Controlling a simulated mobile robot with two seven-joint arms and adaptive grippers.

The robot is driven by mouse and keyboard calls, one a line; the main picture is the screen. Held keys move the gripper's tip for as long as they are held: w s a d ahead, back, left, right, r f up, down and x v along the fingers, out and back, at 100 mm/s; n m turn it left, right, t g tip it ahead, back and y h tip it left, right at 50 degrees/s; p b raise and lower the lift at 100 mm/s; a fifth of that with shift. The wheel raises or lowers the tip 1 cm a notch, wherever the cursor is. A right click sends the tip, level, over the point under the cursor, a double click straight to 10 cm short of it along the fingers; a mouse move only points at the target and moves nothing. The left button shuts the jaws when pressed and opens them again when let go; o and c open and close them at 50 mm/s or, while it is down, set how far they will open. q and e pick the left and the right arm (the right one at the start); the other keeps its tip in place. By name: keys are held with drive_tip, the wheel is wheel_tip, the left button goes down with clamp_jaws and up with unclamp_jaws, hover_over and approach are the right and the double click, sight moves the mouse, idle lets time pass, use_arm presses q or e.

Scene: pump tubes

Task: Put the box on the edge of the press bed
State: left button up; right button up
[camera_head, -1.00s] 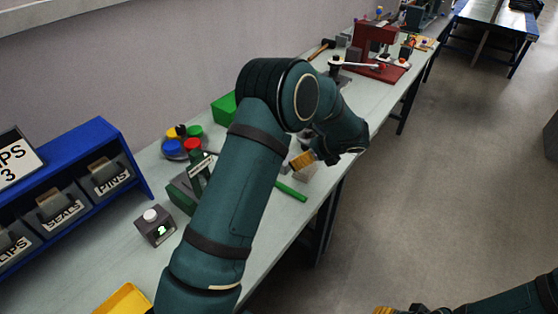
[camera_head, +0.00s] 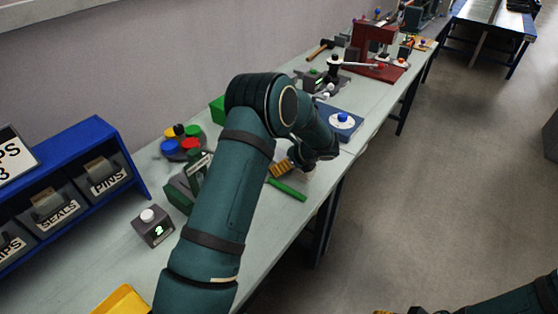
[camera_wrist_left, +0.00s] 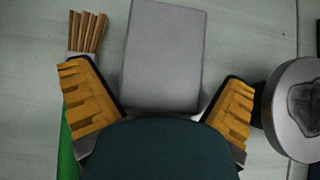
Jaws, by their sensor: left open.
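A plain grey box (camera_wrist_left: 163,55) lies on the bench in the left wrist view. My left gripper (camera_wrist_left: 160,105) is open, with one yellow-padded finger on each side of the box's near end; I cannot tell whether they touch it. In the head view my left gripper (camera_head: 295,168) is low over the bench, and the arm and fingers mostly hide the box. A red press (camera_head: 372,38) stands farther back on the bench, its flat red bed (camera_head: 380,72) in front of it. My right gripper (camera_head: 392,311) barely shows at the bottom edge.
Brown bristles (camera_wrist_left: 87,32) and a round grey part (camera_wrist_left: 295,108) flank the box. A blue plate with a blue-knobbed disc (camera_head: 342,120) and a dark fixture (camera_head: 325,75) stand between gripper and press.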

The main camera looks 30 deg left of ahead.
sight(284, 157)
use_arm(q)
drive_tip(key=c, duration=1.3)
wheel_tip(284, 157, up, 10)
drive_tip(key=shift+r+p, duration=0.1)
drive_tip(key=shift+p, duration=0.75)
wheel_tip(284, 157, up, 7)
drive_tip(key=p, duration=0.4)
use_arm(e)
wheel_tip(284, 157, up, 6)
drive_tip(key=w, duration=0.2)
use_arm(q)
drive_tip(key=s+d+m+t+h+b, duration=0.1)
drive_tip(key=s+d+m+t+h, duration=0.1)
drive_tip(key=d, duration=0.4)
drive_tip(key=s+d+m+t+h+b, duration=0.1)
drive_tip(key=s+d+m+t+h, duration=0.1)
drive_tip(key=s+d+m, duration=0.3)
drive_tip(key=s+d+m+t+h+b, duration=0.2)
drive_tip(key=s+d+m+t, duration=0.1)
drive_tip(key=d+m, duration=0.3)
drive_tip(key=shift+s+d+f+m+t, duration=0.2)
drive_tip(key=shift+d+m+t, duration=0.2)
drive_tip(key=shift+d+t, duration=0.1)
use_arm(e)
drive_tip(key=f, duration=0.1)
drive_tip(key=s+f, duration=0.1)
drive_tip(key=f, duration=0.2)
drive_tip(key=shift+s+f, duration=0.15)
drive_tip(key=shift+s, duration=0.1)
